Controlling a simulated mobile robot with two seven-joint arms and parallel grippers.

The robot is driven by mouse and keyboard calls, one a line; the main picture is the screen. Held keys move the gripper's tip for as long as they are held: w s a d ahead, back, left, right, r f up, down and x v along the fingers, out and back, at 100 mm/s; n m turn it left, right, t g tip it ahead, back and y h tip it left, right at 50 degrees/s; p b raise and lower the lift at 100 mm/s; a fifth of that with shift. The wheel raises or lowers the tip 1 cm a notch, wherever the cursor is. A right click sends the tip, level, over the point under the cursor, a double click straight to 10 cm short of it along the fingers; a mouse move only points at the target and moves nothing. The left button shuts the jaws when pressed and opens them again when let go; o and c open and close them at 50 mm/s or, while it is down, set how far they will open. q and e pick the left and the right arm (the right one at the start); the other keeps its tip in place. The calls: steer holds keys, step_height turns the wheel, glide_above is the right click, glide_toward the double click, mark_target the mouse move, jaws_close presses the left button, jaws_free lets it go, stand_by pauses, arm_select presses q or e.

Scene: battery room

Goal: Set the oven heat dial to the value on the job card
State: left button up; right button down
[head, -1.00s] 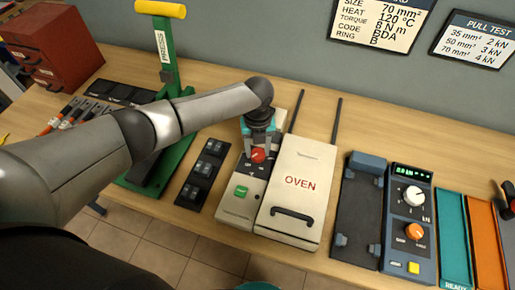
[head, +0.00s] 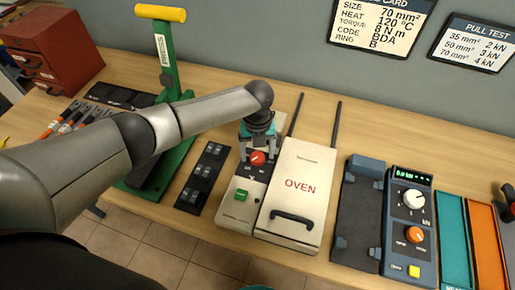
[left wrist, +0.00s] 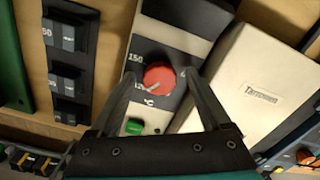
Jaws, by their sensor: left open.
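The oven (head: 299,184) is a cream box with a black handle on the bench. Its control panel on the left carries the red heat dial (head: 258,159) and a green button (head: 241,195). In the left wrist view the red dial (left wrist: 159,77) shows a white pointer line toward the lower left, with 150 and °C printed nearby. My left gripper (head: 259,152) is open over the dial, its fingers on either side and apart from it. The job card (head: 383,24) on the wall reads heat 120 °C. My right gripper is not in view.
A green press (head: 165,60) with a yellow handle stands to the left. A black holder with several dies (head: 203,176) lies between press and oven. A pull tester (head: 408,225) with trays stands to the right.

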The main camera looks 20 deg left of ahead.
mark_target(257, 156)
arm_select(q)
step_height(257, 156, up, 15)
steer(key=p, duration=0.1)
steer(key=shift+r, duration=0.15)
steer(key=shift+s, duration=0.1)
stand_by(0.6)
